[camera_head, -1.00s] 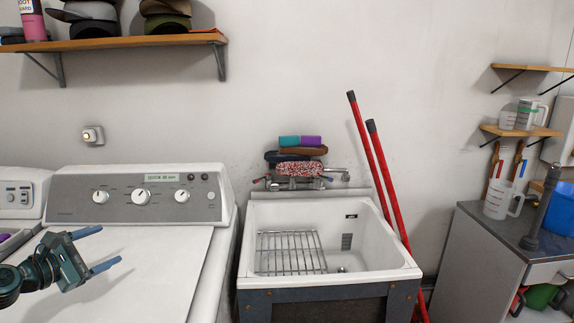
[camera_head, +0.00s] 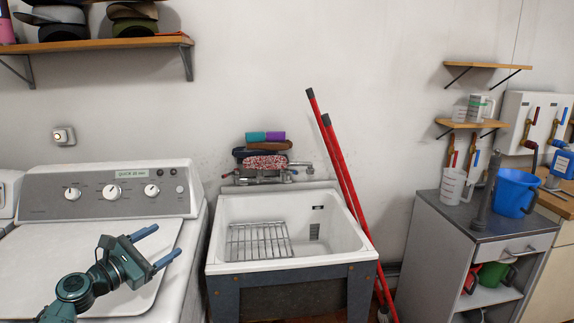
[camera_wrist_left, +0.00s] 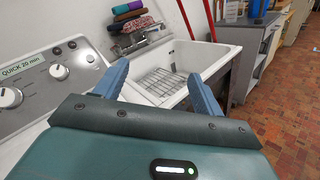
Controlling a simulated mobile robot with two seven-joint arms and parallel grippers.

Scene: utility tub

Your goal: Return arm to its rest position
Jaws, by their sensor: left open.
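My left gripper (camera_head: 160,247) is open and empty. It hangs above the top of the white washing machine (camera_head: 110,192), to the left of the utility tub. In the left wrist view its two blue fingers (camera_wrist_left: 160,85) are spread apart with nothing between them. The white tub (camera_head: 330,246) with a wire rack (camera_head: 258,241) inside lies beyond the fingers. My right gripper is not in view.
Red poles (camera_head: 338,165) lean against the wall beside the tub. A grey cabinet (camera_head: 440,235) at right holds a blue bucket (camera_head: 514,192) and a measuring jug (camera_head: 452,186). A wooden shelf (camera_head: 100,44) hangs above the washer.

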